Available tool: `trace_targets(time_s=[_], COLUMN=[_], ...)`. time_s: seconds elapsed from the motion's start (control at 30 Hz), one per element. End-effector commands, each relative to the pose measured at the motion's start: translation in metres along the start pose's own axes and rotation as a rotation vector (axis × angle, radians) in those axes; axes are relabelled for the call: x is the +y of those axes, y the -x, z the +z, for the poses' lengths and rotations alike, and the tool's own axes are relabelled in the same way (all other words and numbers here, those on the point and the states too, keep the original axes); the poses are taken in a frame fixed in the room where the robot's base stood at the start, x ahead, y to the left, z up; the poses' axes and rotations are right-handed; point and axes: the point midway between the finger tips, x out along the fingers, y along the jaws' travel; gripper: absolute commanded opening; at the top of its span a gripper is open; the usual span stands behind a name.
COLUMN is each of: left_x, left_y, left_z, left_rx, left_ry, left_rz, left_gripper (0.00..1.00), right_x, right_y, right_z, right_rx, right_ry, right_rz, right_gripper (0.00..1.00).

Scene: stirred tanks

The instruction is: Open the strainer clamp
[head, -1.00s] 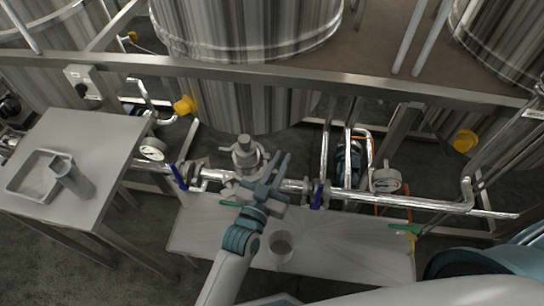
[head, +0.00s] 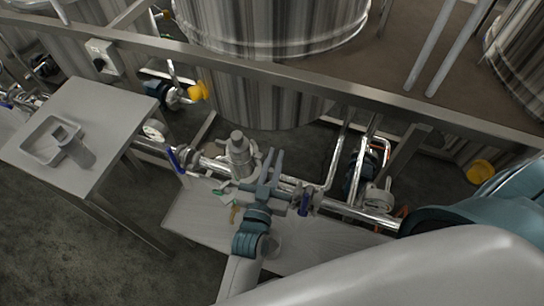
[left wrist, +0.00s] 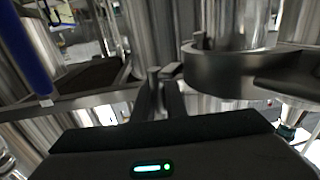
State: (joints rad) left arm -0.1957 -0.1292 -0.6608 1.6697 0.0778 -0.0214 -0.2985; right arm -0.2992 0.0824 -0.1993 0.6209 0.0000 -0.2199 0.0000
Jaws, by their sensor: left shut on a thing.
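The strainer (head: 238,150) is an upright steel body with a capped top, set in the horizontal pipe in the head view. Its clamp is a steel band around the body; in the left wrist view the band (left wrist: 222,76) fills the upper right. My left gripper (head: 269,164) is right beside the strainer, on its right side. In the left wrist view its fingers (left wrist: 167,92) are closed on a small part at the clamp's left side, mostly hidden between them. Whether the band is loosened cannot be told. My right gripper is out of view.
Blue-handled valves (head: 175,160) flank the strainer on the pipe. A side table (head: 85,115) at left holds a tray (head: 35,150). A steel frame beam runs behind.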

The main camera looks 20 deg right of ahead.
Motion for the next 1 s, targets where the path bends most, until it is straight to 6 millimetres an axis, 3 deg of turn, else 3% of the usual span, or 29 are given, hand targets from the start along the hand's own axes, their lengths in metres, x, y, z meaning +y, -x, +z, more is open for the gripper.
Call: trace_targets(time_s=[0.37,0.4,0.47,0.83,1.0], left_x=[0.000,0.000,0.000,0.000,0.000], left_y=[0.000,0.000,0.000,0.002,0.012], left_z=[-0.001,-0.001,-0.001,0.000,-0.001], left_rx=[0.002,0.002,0.002,0.000,-0.001], left_ry=[0.000,0.000,0.000,0.000,-0.001], left_rz=[-0.001,-0.001,-0.001,0.000,0.000], left_gripper=[0.00,0.19,0.30,0.30,0.30], right_x=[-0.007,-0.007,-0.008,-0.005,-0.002], right_y=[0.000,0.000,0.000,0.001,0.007], right_z=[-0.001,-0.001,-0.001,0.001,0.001], right_rx=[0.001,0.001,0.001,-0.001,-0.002], right_ry=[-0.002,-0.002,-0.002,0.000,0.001], right_rz=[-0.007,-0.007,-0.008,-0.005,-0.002], right_gripper=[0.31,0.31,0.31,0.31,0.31])
